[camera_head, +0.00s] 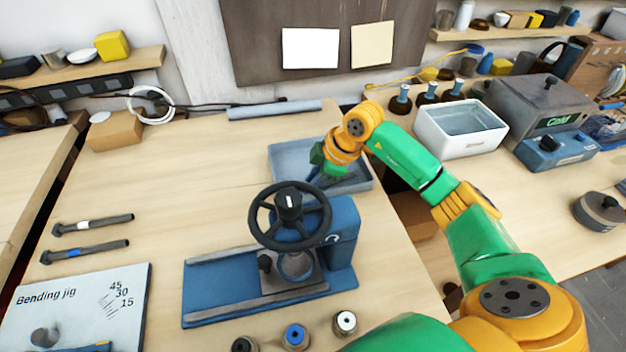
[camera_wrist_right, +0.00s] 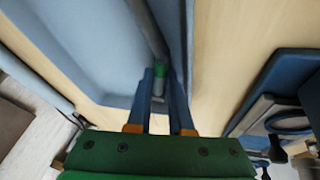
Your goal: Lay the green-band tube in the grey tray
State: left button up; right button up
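The grey tray (camera_head: 283,153) lies at the back of the bench, behind the blue hand-wheel machine. My right gripper (camera_head: 325,172) points down over the tray; its fingers are mostly hidden in the head view. In the right wrist view, the green-band tube (camera_wrist_right: 160,70) lies between the two fingertips (camera_wrist_right: 160,85), which look closed on it near its green band. Its long grey part runs up the picture over the tray (camera_wrist_right: 95,88). Whether the tube touches the tray floor cannot be told. My left gripper is not in view.
The blue hand-wheel machine (camera_head: 340,232) stands just in front of the tray. A white-band tube (camera_head: 92,224) and a blue-band tube (camera_head: 85,252) lie at left, above the bending jig board (camera_head: 110,300). A white basin (camera_head: 425,140) stands right of the tray. The bench's left middle is clear.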

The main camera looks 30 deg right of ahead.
jog(key=v, duration=1.2)
jog(key=shift+r, duration=0.2)
jog(key=shift+w, duration=0.15)
